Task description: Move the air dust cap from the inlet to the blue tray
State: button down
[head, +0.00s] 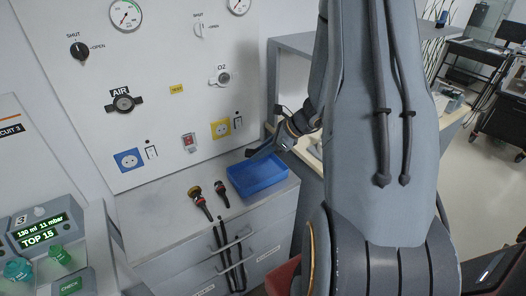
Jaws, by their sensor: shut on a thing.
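The blue tray (258,183) sits on the grey cabinet top, near its right end, and looks empty. My gripper (256,152) is just above the tray's back edge, fingers pointing left. It is shut on the air dust cap, which is too small and dark to make out apart from the fingers. The inlet marked AIR (123,103) is a dark round fitting with side wings on the wall panel, well to the left of my gripper.
The O2 inlet (220,77) and the yellow socket (221,129) are on the panel behind. My arm hides the right side.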

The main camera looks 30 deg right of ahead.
jog(key=shift+s+d+f+b, duration=0.15)
jog(key=shift+f+b, duration=0.65)
jog(key=shift+f, duration=0.45)
jog(key=shift+s+d+f+b, duration=0.1)
jog(key=shift+f+b, duration=0.65)
jog(key=shift+f, duration=0.45)
jog(key=shift+s+d+f+b, duration=0.15)
jog(key=shift+f+b, duration=0.65)
jog(key=shift+f, duration=0.45)
jog(key=shift+a, duration=0.1)
jog(key=c, duration=1.4)
grip_release()
jog(key=shift+c, duration=0.2)
jog(key=b+v, duration=0.1)
jog(key=v, duration=0.7)
jog(key=shift+w+b, duration=0.1)
jog(key=shift+b, duration=0.25)
notch_tip(320, 180, up, 8)
jog(key=p, duration=0.6)
